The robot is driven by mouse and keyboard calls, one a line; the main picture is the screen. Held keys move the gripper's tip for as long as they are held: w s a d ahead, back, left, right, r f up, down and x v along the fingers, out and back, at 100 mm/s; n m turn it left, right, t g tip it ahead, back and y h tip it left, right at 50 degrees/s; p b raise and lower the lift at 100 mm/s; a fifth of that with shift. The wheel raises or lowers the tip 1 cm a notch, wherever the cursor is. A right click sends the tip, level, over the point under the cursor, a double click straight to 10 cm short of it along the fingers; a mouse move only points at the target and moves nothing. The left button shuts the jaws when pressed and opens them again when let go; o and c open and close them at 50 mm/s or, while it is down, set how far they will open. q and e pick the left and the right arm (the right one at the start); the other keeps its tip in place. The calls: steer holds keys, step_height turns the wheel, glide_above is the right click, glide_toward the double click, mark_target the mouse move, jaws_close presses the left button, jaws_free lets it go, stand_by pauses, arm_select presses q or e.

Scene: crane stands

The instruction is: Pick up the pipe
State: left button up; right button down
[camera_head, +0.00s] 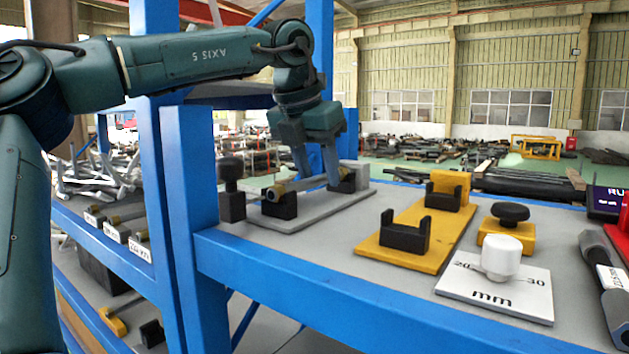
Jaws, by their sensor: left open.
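A short pipe (287,187) with a brass-coloured near end lies across two black V-shaped holders (279,204) on a grey plate (312,212) on the blue shelf's top. My left gripper (318,180) points down over the pipe's far part, fingers apart. The fingers partly hide the pipe, and I cannot tell whether they touch it. My right gripper is out of view.
A blue post (190,200) stands close on the left. A black clamp block (231,190) stands by the plate. A yellow base (410,250) with empty black holders, a white dial plate (515,295) and a dark labelled pipe (609,300) are to the right.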

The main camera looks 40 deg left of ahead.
arm_select(q)
steer(key=shift+c, duration=0.2)
jaws_close()
steer(key=shift+r, duration=0.15)
